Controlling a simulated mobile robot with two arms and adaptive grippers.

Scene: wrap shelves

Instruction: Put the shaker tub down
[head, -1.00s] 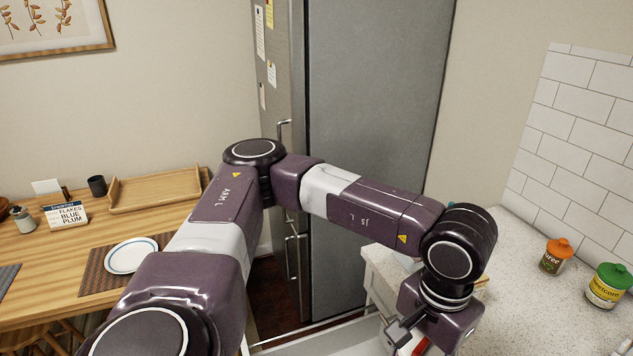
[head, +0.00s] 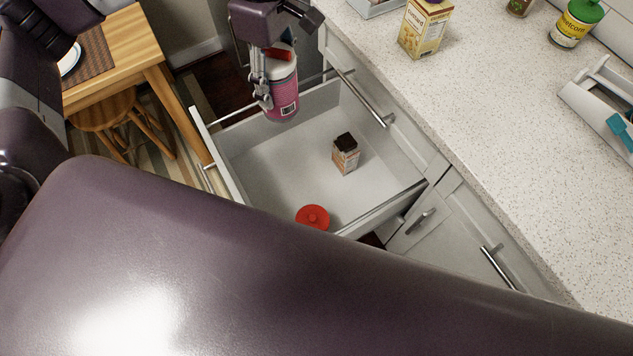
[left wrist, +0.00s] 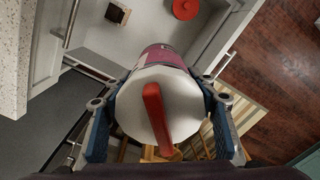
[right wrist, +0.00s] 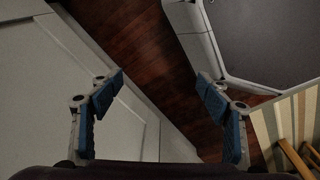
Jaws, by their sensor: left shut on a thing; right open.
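The shaker tub (head: 283,92) is pink with a white top and a red piece on it. My left gripper (head: 262,90) is shut on it and holds it upright at the far left side of an open white drawer. In the left wrist view the tub (left wrist: 158,105) sits between both fingers of the left gripper (left wrist: 160,112), its white top and red strip facing the camera. The open drawer (head: 270,165) lies below; whether the tub touches it I cannot tell. My right gripper (right wrist: 158,92) is open and empty in the right wrist view, above the floor beside a white cabinet front.
In the drawer stand a small dark-topped box (head: 345,155) and a red-lidded item (head: 312,217). The drawer floor between them and the tub is clear. The counter (head: 470,130) at right holds a yellow carton (head: 426,28) and a green-lidded tub (head: 577,24). A wooden stool (head: 110,115) is at left.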

